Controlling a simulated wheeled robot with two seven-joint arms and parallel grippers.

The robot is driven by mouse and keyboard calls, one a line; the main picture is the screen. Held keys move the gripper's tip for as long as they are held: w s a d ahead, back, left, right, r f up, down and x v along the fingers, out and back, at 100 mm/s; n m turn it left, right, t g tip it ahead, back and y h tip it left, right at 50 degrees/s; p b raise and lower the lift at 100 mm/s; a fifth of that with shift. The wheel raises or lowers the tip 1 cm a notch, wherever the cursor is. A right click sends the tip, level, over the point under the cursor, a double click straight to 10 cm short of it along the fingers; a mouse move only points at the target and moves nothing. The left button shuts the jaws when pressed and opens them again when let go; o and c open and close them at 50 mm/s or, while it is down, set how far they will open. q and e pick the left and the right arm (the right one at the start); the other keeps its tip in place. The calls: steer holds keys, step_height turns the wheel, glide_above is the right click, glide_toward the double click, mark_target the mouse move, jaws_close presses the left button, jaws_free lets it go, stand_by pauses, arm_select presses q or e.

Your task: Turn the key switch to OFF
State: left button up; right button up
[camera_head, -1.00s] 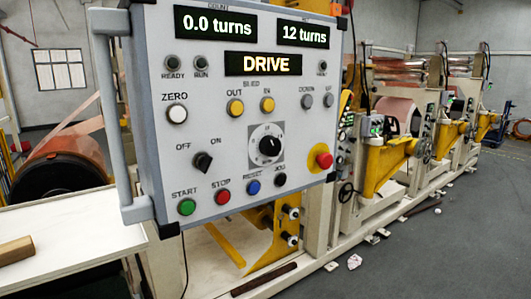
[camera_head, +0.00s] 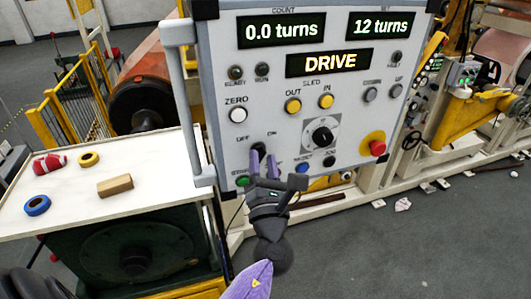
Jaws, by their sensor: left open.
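The key switch (camera_head: 259,147) is a small black knob between the OFF and ON labels, low on the left of the grey control panel (camera_head: 222,100). My left gripper (camera_head: 263,160) is in front of it, fingers pointing up at the panel. The fingers are open and hide most of the knob. I cannot tell whether they touch it or which way it points. The gripper also covers the red STOP button's place. The panel displays read "0.0 turns", "12 turns" and "DRIVE". My right gripper is not in view.
The green START button (camera_head: 242,181) and blue RESET button (camera_head: 302,167) are close to the gripper. A red emergency button (camera_head: 377,148) is at right.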

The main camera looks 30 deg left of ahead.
arm_select(q)
steer(key=shift+w+a+r, duration=0.2)
steer(key=shift+w+a, duration=0.1)
steer(key=shift+w, duration=0.05)
steer(key=shift+c, duration=0.3)
jaws_close()
